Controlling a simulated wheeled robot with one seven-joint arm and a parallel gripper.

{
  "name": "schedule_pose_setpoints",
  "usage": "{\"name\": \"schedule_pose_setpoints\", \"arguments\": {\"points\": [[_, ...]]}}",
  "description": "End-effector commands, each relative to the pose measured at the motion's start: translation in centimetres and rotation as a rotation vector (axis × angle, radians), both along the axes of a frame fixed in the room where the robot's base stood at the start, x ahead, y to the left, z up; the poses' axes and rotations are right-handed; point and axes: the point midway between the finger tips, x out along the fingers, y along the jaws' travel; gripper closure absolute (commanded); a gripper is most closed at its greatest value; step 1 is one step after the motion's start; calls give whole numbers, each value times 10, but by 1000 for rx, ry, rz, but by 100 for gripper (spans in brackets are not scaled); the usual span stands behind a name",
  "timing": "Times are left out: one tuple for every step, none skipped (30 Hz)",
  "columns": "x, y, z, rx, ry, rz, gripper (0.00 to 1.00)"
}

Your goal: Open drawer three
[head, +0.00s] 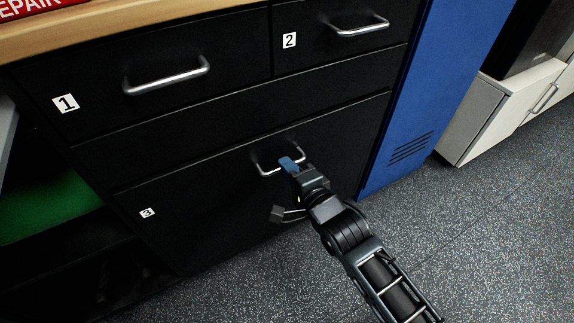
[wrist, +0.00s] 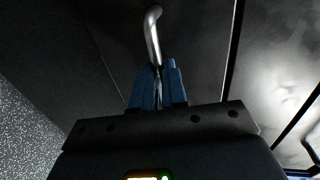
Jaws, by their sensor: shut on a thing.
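Drawer three (head: 210,213) is a large black front low in the cabinet, with a white "3" label (head: 147,213) at its left. It looks closed, its face level with the cabinet. Its metal bar handle (head: 268,171) is at the upper middle of the front. My gripper (head: 287,165) reaches in from the lower right, its blue fingertips at the handle. In the wrist view the blue fingers (wrist: 158,88) are shut on the silver handle (wrist: 152,32), which stands out beyond them. Part of the handle is hidden by the fingers.
Drawer one (head: 100,75) and drawer two (head: 340,35) are above, both closed, under a wooden top (head: 130,18). A blue locker (head: 415,100) stands close on the right. Speckled floor (head: 480,220) is open in front.

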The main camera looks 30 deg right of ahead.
Motion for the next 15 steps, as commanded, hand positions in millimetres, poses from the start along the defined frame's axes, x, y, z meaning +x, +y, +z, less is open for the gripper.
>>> {"name": "schedule_pose_setpoints", "arguments": {"points": [[-7, -1, 0, 0, 3, -1, 100], [-12, -1, 1, 0, 3, -2, 100], [-18, -1, 1, 1, 4, -2, 100], [-24, -1, 1, 2, 5, -2, 100], [-30, -1, 1, 2, 5, -2, 100], [-39, -1, 1, 1, 6, -3, 100], [-46, -1, 2, 0, 6, -3, 100], [-54, -1, 1, 0, 7, -3, 100], [-64, -1, 2, 2, 7, -4, 100], [-72, -1, 2, 2, 7, -2, 100], [-81, -1, 2, 2, 8, -2, 100], [-92, -1, 2, 1, 9, -3, 100], [-100, -1, 2, 2, 8, -2, 100], [-108, 0, 2, 2, 8, -2, 100], [-119, 0, 2, 2, 8, -1, 100]]}}
